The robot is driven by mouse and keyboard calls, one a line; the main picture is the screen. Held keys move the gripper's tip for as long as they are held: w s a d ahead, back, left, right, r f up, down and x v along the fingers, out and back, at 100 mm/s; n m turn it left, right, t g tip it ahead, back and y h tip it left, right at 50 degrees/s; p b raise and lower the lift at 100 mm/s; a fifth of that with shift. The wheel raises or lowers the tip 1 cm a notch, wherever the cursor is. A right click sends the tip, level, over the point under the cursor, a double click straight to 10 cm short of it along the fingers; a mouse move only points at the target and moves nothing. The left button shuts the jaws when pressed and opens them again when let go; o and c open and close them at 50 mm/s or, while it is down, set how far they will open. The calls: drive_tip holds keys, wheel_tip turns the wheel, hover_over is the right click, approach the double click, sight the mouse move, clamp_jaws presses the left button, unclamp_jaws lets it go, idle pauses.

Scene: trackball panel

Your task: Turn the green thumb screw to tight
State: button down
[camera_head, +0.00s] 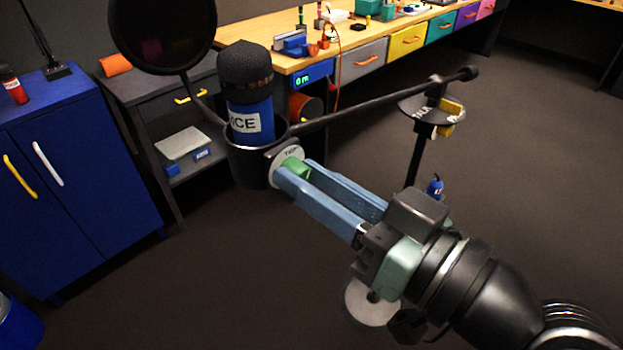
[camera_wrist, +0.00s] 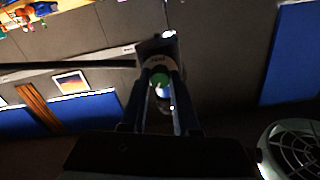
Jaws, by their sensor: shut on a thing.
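The green thumb screw (camera_head: 297,167) sits in front of a round pale dial plate (camera_head: 281,158) with dark lettering, at the end of a black boom. My gripper (camera_head: 291,175), with long blue fingers, is shut on the green thumb screw. The fingers hide part of the screw and some of the lettering. In the wrist view the green screw (camera_wrist: 159,80) shows between the two fingertips, in front of the plate (camera_wrist: 160,62). How far the screw is turned cannot be told.
A blue-and-black microphone (camera_head: 250,95) stands in a dark cup-shaped holder beside the plate, behind a round black pop filter (camera_head: 165,30). A blue cabinet (camera_head: 75,180) is at left, a workbench (camera_head: 370,38) behind.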

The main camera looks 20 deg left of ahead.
drive_tip(key=c, duration=0.7)
unclamp_jaws()
drive_tip(key=shift+o, duration=0.2)
drive_tip(key=v, duration=1.3)
